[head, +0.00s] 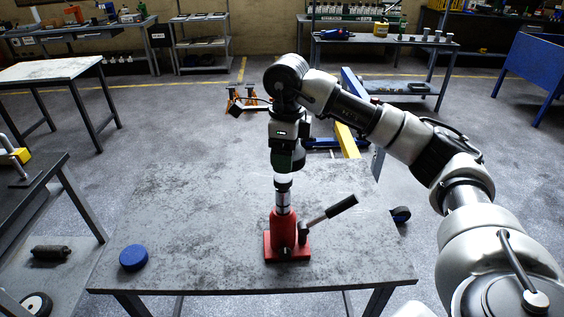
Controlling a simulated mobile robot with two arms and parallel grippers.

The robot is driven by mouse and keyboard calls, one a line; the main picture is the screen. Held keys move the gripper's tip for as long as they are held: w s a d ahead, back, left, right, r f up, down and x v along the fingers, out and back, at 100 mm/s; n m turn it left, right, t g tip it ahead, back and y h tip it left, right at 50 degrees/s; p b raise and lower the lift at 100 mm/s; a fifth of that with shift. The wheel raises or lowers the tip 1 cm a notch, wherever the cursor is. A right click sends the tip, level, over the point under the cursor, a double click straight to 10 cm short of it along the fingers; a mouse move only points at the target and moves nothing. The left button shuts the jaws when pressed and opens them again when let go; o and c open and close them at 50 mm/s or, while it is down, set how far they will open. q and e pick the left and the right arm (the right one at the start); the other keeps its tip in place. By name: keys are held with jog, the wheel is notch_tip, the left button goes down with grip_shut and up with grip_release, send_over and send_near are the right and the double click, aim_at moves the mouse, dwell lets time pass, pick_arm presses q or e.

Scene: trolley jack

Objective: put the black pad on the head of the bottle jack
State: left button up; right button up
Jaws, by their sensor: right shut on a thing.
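The red bottle jack (282,238) stands upright on the grey table, with its silver ram (283,200) pointing up and its handle (340,207) slanting up to the right. My right gripper (283,178) points straight down directly over the jack and is shut. The black pad (283,187) shows as a thin dark band between the fingertips, at the top of the ram. I cannot tell whether the pad touches the head or is just above it. The gripper partly hides the pad and the head. My left gripper is out of view.
A blue round thing (133,257) lies on the table (190,220) at the front left. A small black and blue thing (400,214) is by the right edge. Orange jack stands (247,98) and a blue trolley jack (322,143) are on the floor behind. Much of the tabletop is clear.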

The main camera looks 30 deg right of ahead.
aim_at(281, 177)
jog(key=shift+w+f, duration=0.45)
jog(key=shift+w, duration=0.35)
jog(key=shift+w+f+p, duration=0.1)
jog(key=shift+f+p, duration=0.2)
jog(key=shift+f, duration=0.05)
notch_tip(281, 177, down, 3)
jog(key=shift+f+p, duration=0.1)
jog(key=shift+p, duration=0.45)
jog(key=shift+f, duration=0.15)
jog(key=shift+a+f, duration=0.1)
